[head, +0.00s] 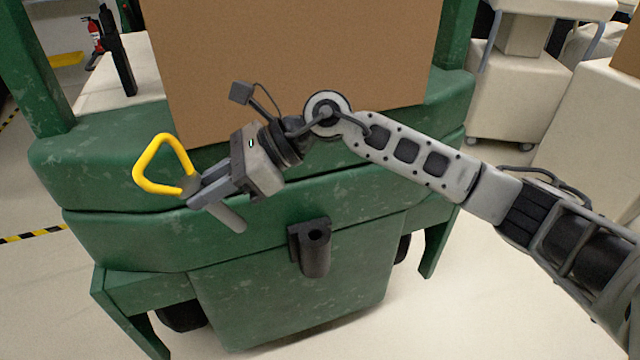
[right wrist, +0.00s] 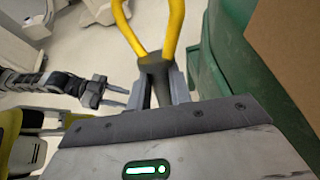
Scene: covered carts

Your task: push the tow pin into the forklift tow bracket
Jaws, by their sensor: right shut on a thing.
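The tow pin has a yellow loop handle (head: 140,172) and a grey shaft (head: 228,217). My right gripper (head: 193,191) is shut on the pin just below the loop. The pin is tilted, its shaft pointing down and right. In the right wrist view, the yellow loop (right wrist: 173,25) rises from a dark collar between the fingers (right wrist: 160,88). The dark tow bracket (head: 315,258) is on the green forklift's end face, with a round hole in its top. The pin is apart from it, up and left. My left gripper (right wrist: 112,94) is open and empty in the right wrist view.
The green forklift body (head: 130,240) fills the middle, with a large brown box (head: 290,60) on it. White covered carts (head: 520,95) stand at the right. A fire extinguisher (head: 94,35) is at the far left. Floor shows clear around the forklift.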

